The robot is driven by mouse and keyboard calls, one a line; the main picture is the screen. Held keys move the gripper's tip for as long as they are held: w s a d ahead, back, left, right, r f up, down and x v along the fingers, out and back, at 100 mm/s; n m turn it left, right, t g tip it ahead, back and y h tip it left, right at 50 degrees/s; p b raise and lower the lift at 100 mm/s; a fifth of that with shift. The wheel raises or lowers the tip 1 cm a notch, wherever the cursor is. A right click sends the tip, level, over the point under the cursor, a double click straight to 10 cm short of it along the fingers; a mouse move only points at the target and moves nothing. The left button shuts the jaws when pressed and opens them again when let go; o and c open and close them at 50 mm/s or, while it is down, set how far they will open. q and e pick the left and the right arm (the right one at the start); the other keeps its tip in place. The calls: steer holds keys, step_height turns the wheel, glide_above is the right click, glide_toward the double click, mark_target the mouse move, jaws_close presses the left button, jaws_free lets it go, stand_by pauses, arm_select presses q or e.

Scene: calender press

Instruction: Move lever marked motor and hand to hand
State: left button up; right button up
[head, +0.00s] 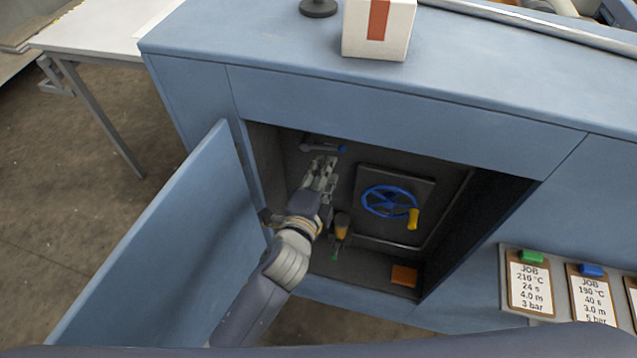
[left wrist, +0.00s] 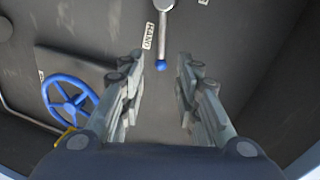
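The lever (head: 318,147) is a short grey bar with a blue knob (head: 343,149) on the back wall of the open cabinet. In the left wrist view its grey shaft (left wrist: 163,28) points down to the blue knob (left wrist: 161,66). A white label reading HAND (left wrist: 147,36) is left of the shaft; another label (left wrist: 203,2) is cut off at the upper right. My left gripper (head: 324,165) is inside the cabinet just below the lever. Its fingers (left wrist: 160,60) are open, with the knob showing between their tips and gaps on both sides. My right gripper is not in view.
A blue handwheel (head: 388,188) with a yellow handle (head: 413,219) is right of my gripper. An orange-handled item (head: 342,222) and an orange block (head: 404,276) are lower down. The open door (head: 165,245) stands left of my arm. The cabinet walls enclose the space.

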arm_select(q)
steer(key=v, duration=0.4)
stand_by(0.4)
steer(key=s+a+f+n+g+y, duration=0.1)
steer(key=s+a+f+n+g, duration=0.15)
steer(key=f, duration=0.85)
steer(key=s+a+f+n+g+y+b, duration=0.15)
steer(key=s+a+f, duration=0.25)
steer(key=f, duration=0.8)
steer(key=s+a+f+n+g+y, duration=0.1)
steer(key=s+a+f+n+g, duration=0.25)
steer(key=f, duration=0.75)
steer(key=s+a+f+n+g, duration=0.2)
steer(key=s+a+f, duration=0.3)
steer(key=s, duration=0.5)
steer(key=s+a+f+n+g+y, duration=0.1)
steer(key=s+a+f+n+g, duration=0.1)
steer(key=s+a+f+n, duration=0.3)
steer(key=s+a+f+n+g+y, duration=0.1)
steer(key=s+a+f, duration=0.4)
steer(key=s+f, duration=0.5)
steer(key=s+n+g, duration=0.1)
steer(key=s+n, duration=0.1)
steer(key=s, duration=0.3)
steer(key=shift+f+b, duration=0.3)
steer(key=shift+b, duration=0.1)
